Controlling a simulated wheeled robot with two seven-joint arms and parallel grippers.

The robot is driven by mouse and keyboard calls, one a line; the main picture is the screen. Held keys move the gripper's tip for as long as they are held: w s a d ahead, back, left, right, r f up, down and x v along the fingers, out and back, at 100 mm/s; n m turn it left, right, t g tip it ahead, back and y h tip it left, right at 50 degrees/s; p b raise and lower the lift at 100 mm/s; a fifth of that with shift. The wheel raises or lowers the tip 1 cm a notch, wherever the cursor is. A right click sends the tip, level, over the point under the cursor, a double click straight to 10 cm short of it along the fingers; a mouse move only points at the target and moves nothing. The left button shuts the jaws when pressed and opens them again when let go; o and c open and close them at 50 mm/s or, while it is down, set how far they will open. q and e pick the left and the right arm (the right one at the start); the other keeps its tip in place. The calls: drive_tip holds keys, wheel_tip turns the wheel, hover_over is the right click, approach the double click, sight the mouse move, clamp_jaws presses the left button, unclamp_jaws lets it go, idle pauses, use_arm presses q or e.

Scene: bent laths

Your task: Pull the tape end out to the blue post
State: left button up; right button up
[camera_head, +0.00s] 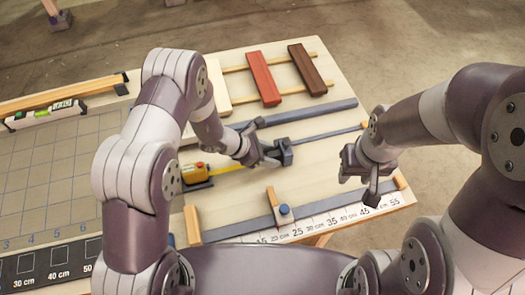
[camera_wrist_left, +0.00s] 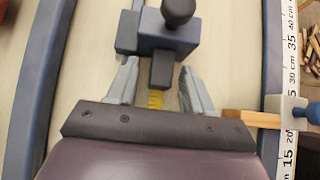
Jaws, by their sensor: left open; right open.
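A yellow tape case (camera_head: 194,173) lies left of my left gripper. Its yellow tape (camera_head: 228,169) runs right toward that gripper and shows between its fingers in the left wrist view (camera_wrist_left: 155,100). My left gripper (camera_head: 262,154) is open, its fingers on either side of a dark tab (camera_wrist_left: 161,68) over the tape. Just beyond is a dark blue-grey block (camera_head: 284,152) with a round knob (camera_wrist_left: 178,11). A blue knob (camera_head: 284,210) sits on the scale strip; I cannot tell which one is the blue post. My right gripper (camera_head: 352,184) is open and empty, to the right.
The numbered scale (camera_head: 325,222) runs along the board's front edge. A red block (camera_head: 264,79) and a brown block (camera_head: 307,70) lie on wooden strips at the back. A blue-grey rail (camera_head: 320,111) lies before them.

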use_arm(q)
drive_tip(key=b+v, duration=0.1)
drive_tip(key=v, duration=1.1)
drive_tip(key=shift+s+a+r, duration=0.1)
drive_tip(key=shift+a, duration=0.05)
